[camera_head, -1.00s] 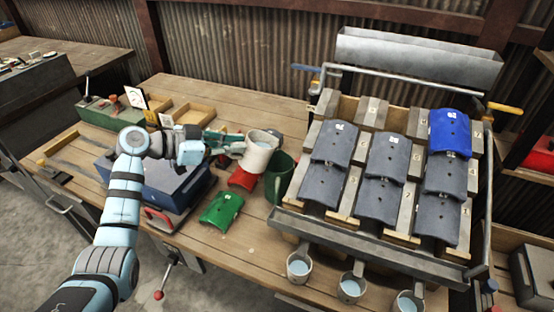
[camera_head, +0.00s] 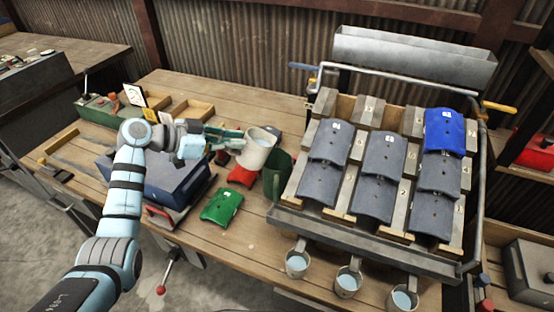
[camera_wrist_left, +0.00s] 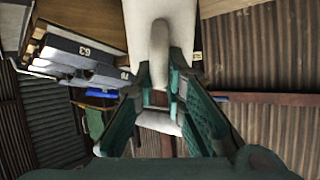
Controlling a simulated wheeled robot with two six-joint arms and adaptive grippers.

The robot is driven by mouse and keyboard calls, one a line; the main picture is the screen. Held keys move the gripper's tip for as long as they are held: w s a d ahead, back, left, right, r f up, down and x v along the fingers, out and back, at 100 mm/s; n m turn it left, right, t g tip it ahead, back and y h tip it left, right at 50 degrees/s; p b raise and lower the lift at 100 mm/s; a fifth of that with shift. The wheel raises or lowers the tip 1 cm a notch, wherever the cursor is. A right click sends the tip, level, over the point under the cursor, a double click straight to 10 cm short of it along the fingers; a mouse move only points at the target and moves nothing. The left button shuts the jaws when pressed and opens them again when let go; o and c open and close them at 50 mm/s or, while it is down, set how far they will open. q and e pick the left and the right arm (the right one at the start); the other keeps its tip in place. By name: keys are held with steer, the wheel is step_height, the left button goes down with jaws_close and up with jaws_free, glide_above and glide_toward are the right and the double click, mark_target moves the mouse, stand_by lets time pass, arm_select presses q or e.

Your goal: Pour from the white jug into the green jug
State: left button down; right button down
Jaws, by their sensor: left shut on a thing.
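The white jug (camera_head: 257,149) is held up in the middle of the head view and is tilted a little to the right. In the left wrist view the green fingers (camera_wrist_left: 160,100) close around the jug's handle, and the white body (camera_wrist_left: 185,25) fills the top. The green jug (camera_head: 277,176) stands on the bench just right of and below the white jug, partly hidden by it. My right gripper does not show.
A red tile (camera_head: 241,175) and a green tile (camera_head: 222,206) lie on the bench. A rack of grey tiles (camera_head: 378,205) with one blue tile (camera_head: 445,131) stands close on the right. Small cups (camera_head: 298,263) hang along its front. A blue box (camera_head: 165,188) is under my arm.

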arm_select(q)
steer(key=shift+r, duration=0.15)
steer(key=shift+w+d+r+g+y+p, duration=0.15)
steer(key=shift+r+g+y+p, duration=0.2)
steer(key=shift+p, duration=0.95)
steer(key=shift+w+d+r+g+y+p, duration=0.1)
steer(key=shift+d+r+g+y+p, duration=0.15)
steer(key=shift+y+p, duration=0.6)
steer(key=shift+h+p, duration=0.3)
steer(key=shift+p, duration=0.05)
steer(key=shift+w+d+r+g+y+p, duration=0.15)
steer(key=shift+d+r+g+y+p, duration=0.25)
steer(key=shift+p, duration=0.55)
steer(key=shift+a+f, duration=0.1)
